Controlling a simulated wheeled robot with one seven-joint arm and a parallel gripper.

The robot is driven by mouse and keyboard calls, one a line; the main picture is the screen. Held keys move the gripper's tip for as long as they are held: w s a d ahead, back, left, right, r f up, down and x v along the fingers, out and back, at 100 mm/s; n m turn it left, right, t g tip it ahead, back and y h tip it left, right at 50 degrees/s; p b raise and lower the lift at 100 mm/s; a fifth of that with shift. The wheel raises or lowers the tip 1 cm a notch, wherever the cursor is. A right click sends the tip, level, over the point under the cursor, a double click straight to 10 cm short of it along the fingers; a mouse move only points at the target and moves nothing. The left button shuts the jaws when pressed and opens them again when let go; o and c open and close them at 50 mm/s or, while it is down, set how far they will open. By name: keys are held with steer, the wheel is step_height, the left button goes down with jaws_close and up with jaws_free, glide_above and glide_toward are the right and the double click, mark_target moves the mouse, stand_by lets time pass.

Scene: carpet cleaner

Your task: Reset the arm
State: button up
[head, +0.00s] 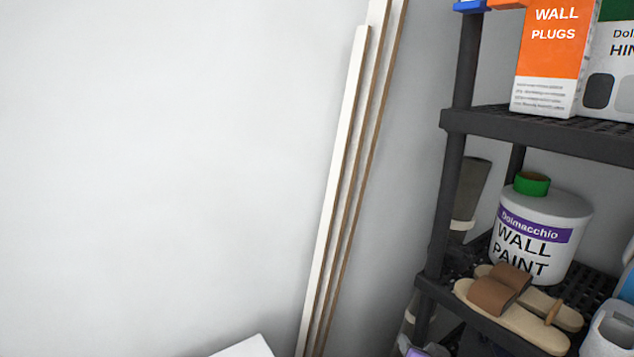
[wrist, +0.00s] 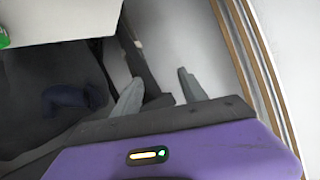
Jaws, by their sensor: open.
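My gripper (wrist: 161,80) shows in the wrist view, with its two grey fingers apart and nothing between them. The head view does not show my arm or gripper. Beyond the fingers in the wrist view are a pale surface and dark shapes that I cannot make out clearly.
Long wooden boards (head: 345,180) lean on the white wall; boards (wrist: 255,60) also show at the wrist view's right. A black shelf unit (head: 545,135) at right holds boxes (head: 547,55), a paint tub (head: 540,225) and sandals (head: 510,325). A white surface (head: 245,348) shows at the bottom.

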steer(key=s+a+r+n+t, duration=0.1)
steer(key=s+r+n, duration=0.1)
steer(key=s, duration=2.2)
steer(key=s+a+r+n+t, duration=0.1)
steer(key=s+r, duration=0.4)
steer(key=s, duration=2)
steer(key=shift+s+a+r+n+t+y, duration=0.25)
steer(key=shift+n+t+y, duration=0.2)
steer(key=shift+n, duration=0.65)
